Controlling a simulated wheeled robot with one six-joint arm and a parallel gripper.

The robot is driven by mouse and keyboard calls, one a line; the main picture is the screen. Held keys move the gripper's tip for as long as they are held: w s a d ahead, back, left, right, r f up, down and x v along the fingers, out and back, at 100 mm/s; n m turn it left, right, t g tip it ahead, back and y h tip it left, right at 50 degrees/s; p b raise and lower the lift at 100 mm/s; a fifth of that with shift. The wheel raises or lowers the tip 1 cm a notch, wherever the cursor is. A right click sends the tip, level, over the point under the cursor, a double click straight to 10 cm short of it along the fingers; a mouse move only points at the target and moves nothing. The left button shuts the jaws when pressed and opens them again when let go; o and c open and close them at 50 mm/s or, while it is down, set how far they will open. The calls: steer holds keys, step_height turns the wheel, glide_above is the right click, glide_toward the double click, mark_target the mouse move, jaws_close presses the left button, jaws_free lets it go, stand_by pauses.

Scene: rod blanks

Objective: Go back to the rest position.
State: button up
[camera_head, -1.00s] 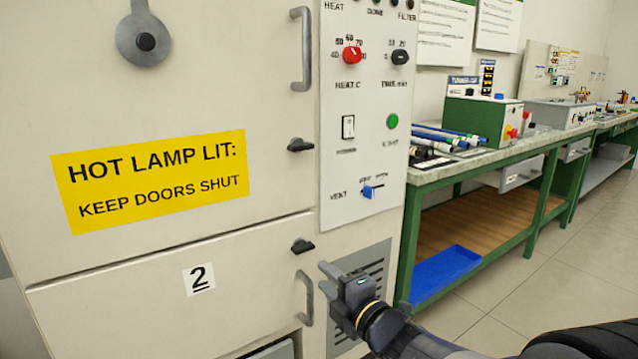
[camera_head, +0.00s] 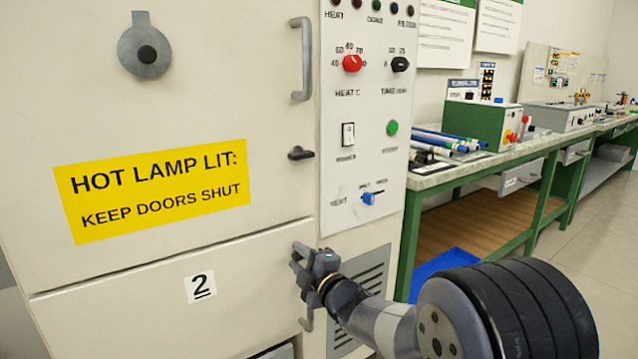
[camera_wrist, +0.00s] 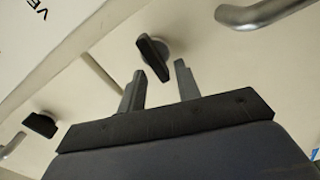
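My gripper (camera_head: 296,258) is in front of the cabinet's lower door (camera_head: 140,300), near that door's top right corner. In the wrist view its two fingers (camera_wrist: 160,88) are apart with nothing held between them. A black latch (camera_wrist: 152,58) shows just past the fingertips; I cannot tell if they touch it. In the head view the gripper covers the lower latch and the top of the lower handle (camera_head: 307,320). The upper door (camera_head: 200,80) and the lower door look shut. The upper latch (camera_head: 300,153) lies level.
A control panel (camera_head: 365,120) with knobs and switches is right of the doors. A green bench (camera_head: 480,172) with rods and a control box (camera_head: 483,121) stands further right, a blue tray (camera_head: 440,264) beneath. Open floor (camera_head: 590,250) lies at the right.

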steer(key=m+p, duration=0.3)
steer(key=p, duration=0.2)
steer(key=shift+w+d+r+m+p, duration=0.1)
steer(key=shift+d+r+m+p, duration=0.05)
steer(key=shift+r+m+p, duration=0.25)
stand_by(0.3)
